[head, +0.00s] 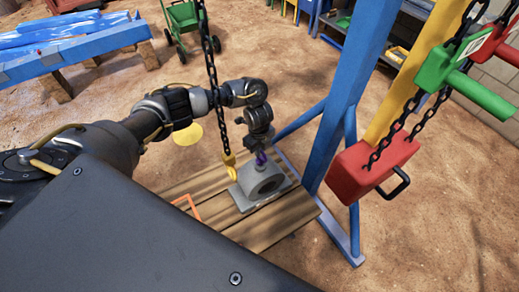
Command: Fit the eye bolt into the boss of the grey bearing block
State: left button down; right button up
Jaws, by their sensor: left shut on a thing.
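The grey bearing block (262,182) sits on a wooden pallet (277,218), its round bore facing the front right. A small purple eye bolt (261,159) shows just above the top of the block. My left gripper (260,150) points down over the block and is shut on the eye bolt. The boss is hidden under the bolt and gripper, and I cannot tell whether the bolt's shank is in it. My right gripper is not in view.
A chain with a yellow hook (229,158) hangs close left of the block. A blue frame post (345,100) stands right of the pallet, with a red hoist box (372,167) hanging beyond. An orange bracket (186,204) lies at the pallet's left. Open sandy ground surrounds it.

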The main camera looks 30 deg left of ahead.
pick_arm(q)
jog(key=shift+f+b, duration=0.9)
jog(key=shift+f, duration=0.45)
jog(key=c, duration=1.4)
grip_release()
jog(key=shift+r, duration=0.15)
jog(key=shift+r, duration=0.3)
notch_tip(320, 180, up, 10)
jog(key=shift+s+p, duration=0.15)
jog(key=shift+p, duration=0.8)
